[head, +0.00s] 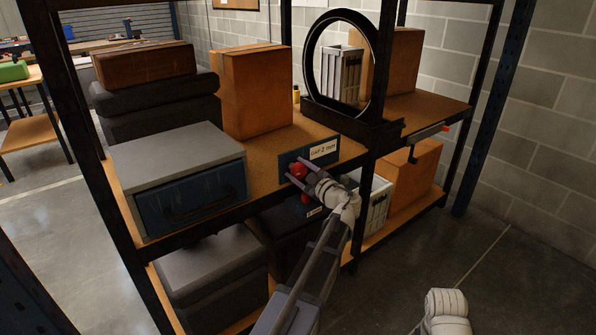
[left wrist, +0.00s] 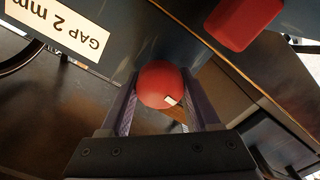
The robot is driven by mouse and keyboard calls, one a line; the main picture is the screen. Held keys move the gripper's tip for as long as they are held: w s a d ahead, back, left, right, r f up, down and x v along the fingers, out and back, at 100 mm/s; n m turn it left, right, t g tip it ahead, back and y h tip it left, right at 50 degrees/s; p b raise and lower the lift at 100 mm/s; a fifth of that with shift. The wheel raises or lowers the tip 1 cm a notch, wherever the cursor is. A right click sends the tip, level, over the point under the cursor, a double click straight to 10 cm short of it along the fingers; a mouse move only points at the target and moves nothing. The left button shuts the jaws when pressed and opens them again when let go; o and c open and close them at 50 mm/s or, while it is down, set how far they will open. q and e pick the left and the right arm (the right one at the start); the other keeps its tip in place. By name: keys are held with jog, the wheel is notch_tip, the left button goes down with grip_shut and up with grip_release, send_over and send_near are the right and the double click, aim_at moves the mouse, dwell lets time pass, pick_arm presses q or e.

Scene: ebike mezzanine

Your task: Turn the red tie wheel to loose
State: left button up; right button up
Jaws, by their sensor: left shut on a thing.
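The red tie wheel (head: 298,170) is a small round red knob in front of a blue plate (head: 289,158) on the shelf's front edge. In the left wrist view the wheel (left wrist: 158,82) sits between my left fingers and has a small white mark on its lower right. My left gripper (head: 307,174) is shut on it, and the fingers hide part of it in the head view. A white label (head: 323,148) on the plate reads "GAP 2 mm"; it appears upside down in the left wrist view (left wrist: 62,30). My right gripper is not in view.
A second red part (head: 306,198) sits just below my left gripper. A grey-blue drawer box (head: 180,160) stands left on the shelf. A black ring (head: 310,58) stands upright behind the plate. Dark shelf posts (head: 362,215) rise close to my left arm. Open floor lies at right.

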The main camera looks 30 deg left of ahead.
pick_arm(q)
jog(key=m, duration=1.8)
jog(key=shift+w+m, duration=0.1)
jog(key=shift+m, duration=0.3)
jog(key=m, duration=0.3)
jog(key=shift+m, duration=0.3)
jog(key=m, duration=0.3)
jog(key=shift+f+m, duration=0.1)
jog(key=shift+m, duration=0.2)
jog(key=m, duration=0.3)
jog(key=shift+m, duration=0.4)
jog(key=m, duration=1.1)
jog(key=shift+f+m, duration=0.1)
jog(key=shift+m, duration=0.2)
jog(key=m, duration=1.1)
jog(key=shift+s, duration=0.2)
